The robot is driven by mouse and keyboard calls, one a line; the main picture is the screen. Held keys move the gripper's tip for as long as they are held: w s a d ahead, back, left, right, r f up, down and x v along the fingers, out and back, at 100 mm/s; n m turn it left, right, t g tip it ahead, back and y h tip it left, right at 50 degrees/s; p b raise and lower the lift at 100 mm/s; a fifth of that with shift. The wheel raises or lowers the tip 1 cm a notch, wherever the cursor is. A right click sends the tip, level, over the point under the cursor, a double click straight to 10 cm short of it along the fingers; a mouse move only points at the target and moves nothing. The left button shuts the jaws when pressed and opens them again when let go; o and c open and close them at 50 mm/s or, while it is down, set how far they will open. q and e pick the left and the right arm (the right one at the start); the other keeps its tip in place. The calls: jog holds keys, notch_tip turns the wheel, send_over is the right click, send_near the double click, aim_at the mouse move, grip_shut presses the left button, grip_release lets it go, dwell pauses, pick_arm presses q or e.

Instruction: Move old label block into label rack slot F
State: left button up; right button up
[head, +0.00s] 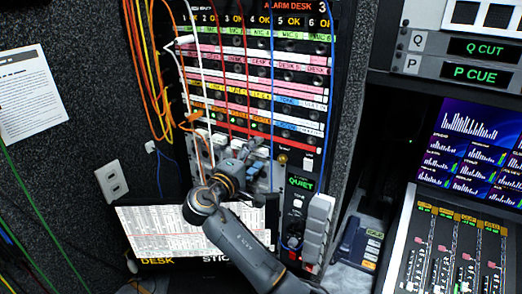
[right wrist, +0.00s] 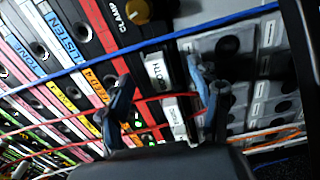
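My right gripper (head: 243,160) is at the lower part of the patch panel (head: 250,90), just below its red strip. In the right wrist view its two fingers (right wrist: 165,105) are spread, with gaps on both sides of a white label block (right wrist: 159,72) that carries small dark print. I cannot tell whether this is the old label block. A grey rack with labelled slots (right wrist: 238,75) lies to the right of the fingers; slot F cannot be read. My left gripper is not in view.
Blue (head: 272,70), red and white cables hang across the panel; blue and red ones cross near the fingers in the wrist view. A printed desk sheet (head: 160,230) is below. A grey handset-like block (head: 318,225) stands at right, near a mixing console (head: 455,250).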

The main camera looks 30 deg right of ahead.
grip_shut()
jog(key=shift+a, duration=0.1)
jog(key=shift+p+v, duration=0.45)
jog(key=shift+v, duration=2.5)
jog(key=shift+s, duration=0.1)
jog(key=v, duration=0.3)
jog(key=shift+f, duration=0.1)
